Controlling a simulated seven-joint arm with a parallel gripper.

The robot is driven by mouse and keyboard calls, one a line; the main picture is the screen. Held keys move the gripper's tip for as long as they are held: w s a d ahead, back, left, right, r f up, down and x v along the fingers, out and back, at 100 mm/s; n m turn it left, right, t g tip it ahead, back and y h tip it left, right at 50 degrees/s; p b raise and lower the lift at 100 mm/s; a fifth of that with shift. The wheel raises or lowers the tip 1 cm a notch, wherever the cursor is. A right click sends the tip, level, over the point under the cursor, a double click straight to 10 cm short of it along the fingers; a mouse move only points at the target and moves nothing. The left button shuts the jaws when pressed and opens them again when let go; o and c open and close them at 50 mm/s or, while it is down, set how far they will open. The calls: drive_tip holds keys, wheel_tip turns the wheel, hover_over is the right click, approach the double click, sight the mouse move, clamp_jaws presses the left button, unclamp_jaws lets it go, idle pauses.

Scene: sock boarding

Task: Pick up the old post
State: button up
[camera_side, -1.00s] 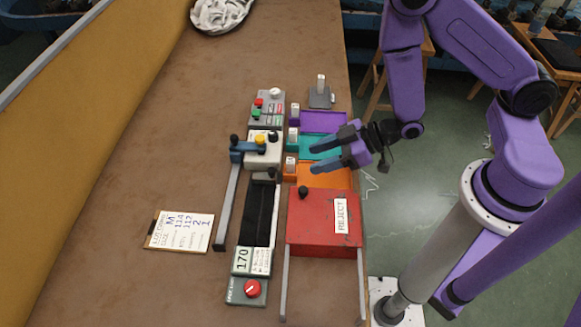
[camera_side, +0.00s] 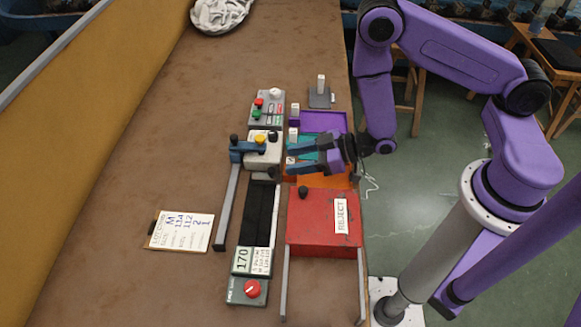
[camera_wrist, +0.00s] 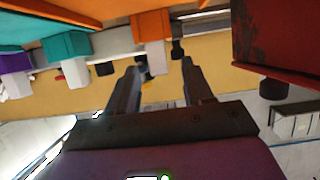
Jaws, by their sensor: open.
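Small white posts stand by the left ends of the colored trays; I cannot tell which is the old post. One is by the purple tray (camera_side: 320,121), one by the teal tray (camera_side: 304,140), one (camera_side: 291,160) by the orange tray (camera_side: 322,182). Another post (camera_side: 321,81) stands on a grey stand behind. My gripper (camera_side: 293,157) is open above the trays, with its fingers pointing left around the orange tray's post, as seen from the side. In the wrist view, my open fingertips (camera_wrist: 160,68) flank that white post (camera_wrist: 154,60); its depth is unclear.
A red reject box (camera_side: 310,222) stands just in front of the orange tray. A grey and blue clamp device (camera_side: 262,149) with a dark track stands to the left. A button panel (camera_side: 266,108) is behind it. A written card (camera_side: 185,230) lies on the open brown table.

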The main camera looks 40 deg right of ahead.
drive_tip(key=shift+w+a+f, duration=0.15)
drive_tip(key=shift+a, duration=0.05)
clamp_jaws()
drive_tip(key=shift+r, duration=0.2)
